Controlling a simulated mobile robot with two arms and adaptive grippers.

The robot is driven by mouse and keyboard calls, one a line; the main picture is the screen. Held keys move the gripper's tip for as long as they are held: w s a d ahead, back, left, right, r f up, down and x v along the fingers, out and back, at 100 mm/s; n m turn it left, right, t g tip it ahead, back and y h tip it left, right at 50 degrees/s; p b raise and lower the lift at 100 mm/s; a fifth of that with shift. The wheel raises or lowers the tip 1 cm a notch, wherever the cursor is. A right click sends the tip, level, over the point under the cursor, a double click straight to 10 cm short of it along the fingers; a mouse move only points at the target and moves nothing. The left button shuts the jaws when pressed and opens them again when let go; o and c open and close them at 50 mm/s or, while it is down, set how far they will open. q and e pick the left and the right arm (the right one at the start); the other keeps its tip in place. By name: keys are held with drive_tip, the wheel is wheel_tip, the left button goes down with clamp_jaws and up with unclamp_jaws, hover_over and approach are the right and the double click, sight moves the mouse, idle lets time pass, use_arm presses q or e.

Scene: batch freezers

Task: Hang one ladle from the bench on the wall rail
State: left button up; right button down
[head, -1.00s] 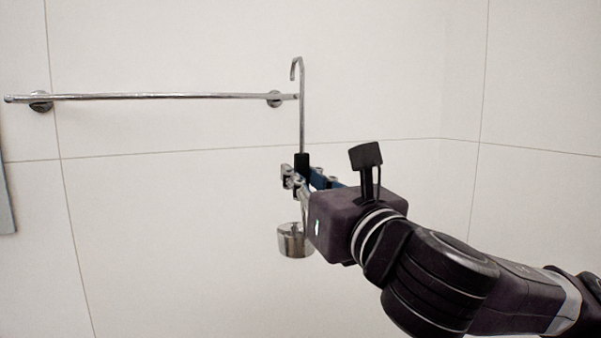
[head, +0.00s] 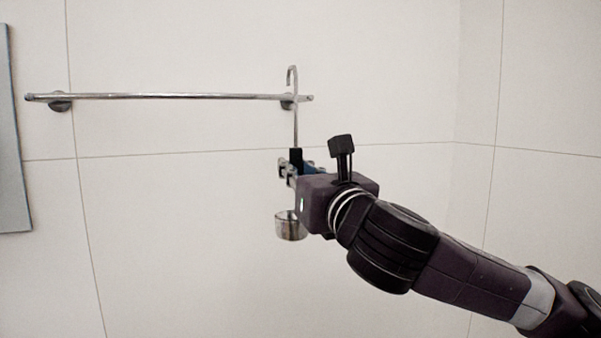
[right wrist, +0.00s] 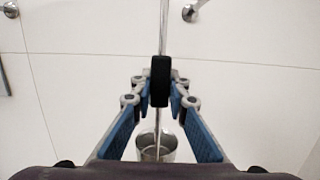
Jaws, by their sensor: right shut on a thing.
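A steel ladle (head: 291,226) hangs upright in my right gripper (head: 291,168), bowl down and hook up. My right gripper is shut on its handle around the black sleeve (right wrist: 160,80), and the bowl shows below the fingers in the right wrist view (right wrist: 156,147). The hook's curved top stands a little above the wall rail (head: 170,96), in front of the rail's right end. In the head view the ladle's shaft crosses the rail near its right mount. Whether the shaft touches the rail cannot be told. My left gripper is not in view.
The rail has two round wall mounts, the left one (head: 59,101) near its left end. No other thing hangs on the rail. A grey panel (head: 14,150) stands at the left edge. The tiled wall around is clear.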

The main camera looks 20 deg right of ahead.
drive_tip(key=w+f+b, duration=0.2)
drive_tip(key=w, duration=0.6)
drive_tip(key=shift+f, duration=0.35)
idle(0.4)
drive_tip(key=shift+w+a, duration=0.1)
drive_tip(key=shift+a, duration=0.05)
